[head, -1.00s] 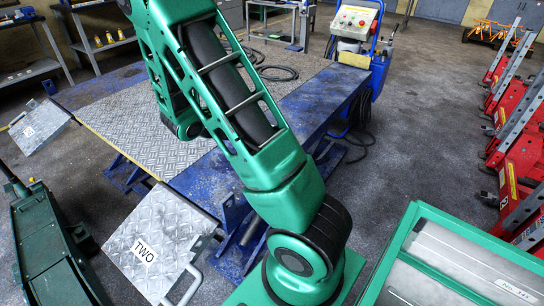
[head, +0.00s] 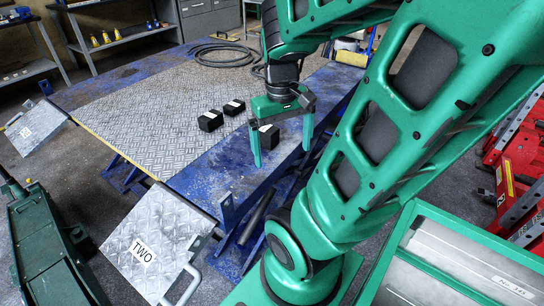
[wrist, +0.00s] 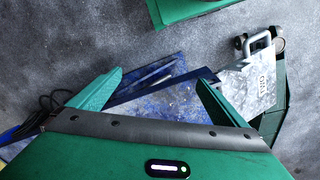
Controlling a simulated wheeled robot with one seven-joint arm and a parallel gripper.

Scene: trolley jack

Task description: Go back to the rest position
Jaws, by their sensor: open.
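My green gripper (head: 281,155) is in the head view above the blue edge of the lift table, pointing down. Its two fingers are spread apart with nothing held between them. A black block (head: 267,144) with a pale label shows between the fingers in the picture; I cannot tell how far below or behind them it is. In the wrist view my open gripper (wrist: 159,77) frames only blue lift surface and grey floor. My arm rises to the right of the head view.
Two more black blocks (head: 210,120) (head: 234,106) stand on the lift table (head: 150,105). A plate marked TWO (head: 150,240), a dark green trolley jack (head: 50,240) and a green cabinet (head: 460,265) are near me. A hose coil (head: 222,56) lies at the back.

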